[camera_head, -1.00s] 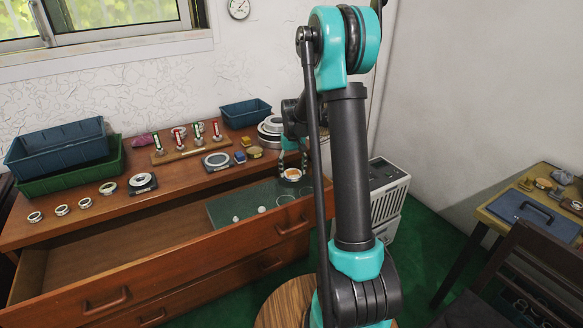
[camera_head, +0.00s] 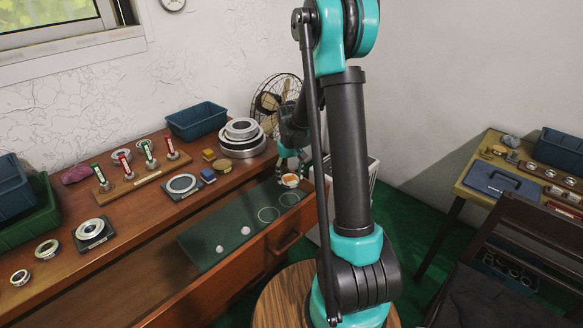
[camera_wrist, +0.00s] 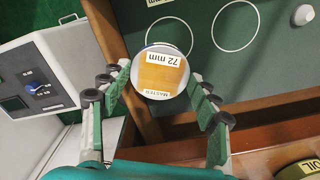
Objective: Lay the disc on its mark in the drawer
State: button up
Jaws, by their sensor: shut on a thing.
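The disc (camera_wrist: 160,72), a round silver-rimmed piece with an orange and white face reading "72 mm" and "MASTER", is between the fingers of my gripper (camera_wrist: 160,78). In the head view, the disc (camera_head: 291,180) shows at the right end of the open drawer (camera_head: 225,288), below my gripper (camera_head: 292,168). The drawer holds a dark green panel (camera_head: 205,240) with two white ring marks, one nearer the middle (camera_head: 268,215) and one at the right (camera_head: 289,199). In the wrist view, the disc overlaps the lower edge of one ring (camera_wrist: 168,17); its height above the panel is unclear.
Two small white round pieces (camera_head: 246,230) (camera_head: 220,249) lie on the panel. The cabinet top holds stacked metal rings (camera_head: 242,139), a rack of gauges (camera_head: 130,184) and bearing rings. The drawer's wooden wall runs close below the disc in the wrist view. A grey-white appliance (camera_wrist: 42,75) stands beside.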

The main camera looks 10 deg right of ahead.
aim_at(289, 183)
jog(key=shift+s+a+f+n, duration=0.15)
jog(key=shift+s+a+f, duration=0.05)
jog(key=shift+s+f, duration=0.45)
jog(key=shift+s+a+f+n, duration=0.15)
jog(key=shift+s+f, duration=0.35)
jog(key=shift+f, duration=2.1)
jog(key=shift+f, duration=0.2)
jog(key=o, duration=1.4)
jog(key=shift+c, duration=0.2)
jog(key=shift+r, duration=0.15)
notch_tip(289, 183, up, 12)
jog(key=shift+f, duration=0.1)
